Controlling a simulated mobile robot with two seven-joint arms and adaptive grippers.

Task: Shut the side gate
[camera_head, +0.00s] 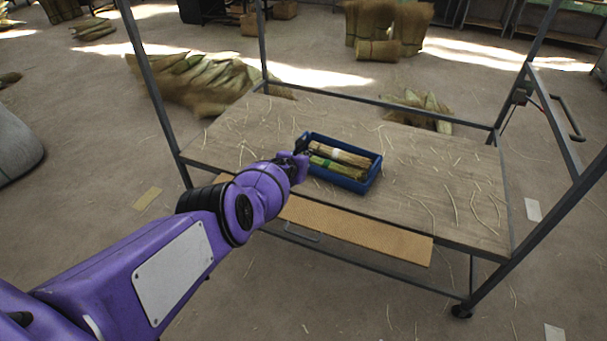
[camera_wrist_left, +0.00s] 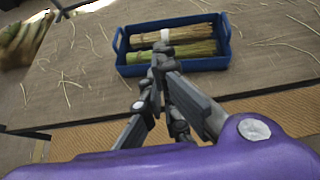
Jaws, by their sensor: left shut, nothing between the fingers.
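A tan perforated panel (camera_head: 360,226) runs along the near edge of the cart's wooden deck (camera_head: 430,160), below deck level, with a grey bar handle (camera_head: 300,235) at its lower edge. It also shows in the wrist view (camera_wrist_left: 95,138). I cannot tell for sure whether this panel is the side gate. My left gripper (camera_head: 301,150) is shut and empty at the left end of a blue tray (camera_head: 343,184). In the wrist view its closed fingertips (camera_wrist_left: 160,62) overlap the tray's near wall; contact is unclear. My right gripper is not in view.
Two straw bundles (camera_head: 340,155) lie in the tray. Metal posts (camera_head: 147,80) rise at the deck's corners, and a bar handle (camera_head: 567,118) sits on the right frame. Loose straw litters the deck. Straw heaps (camera_head: 200,80) lie behind. Floor left of the cart is mostly clear.

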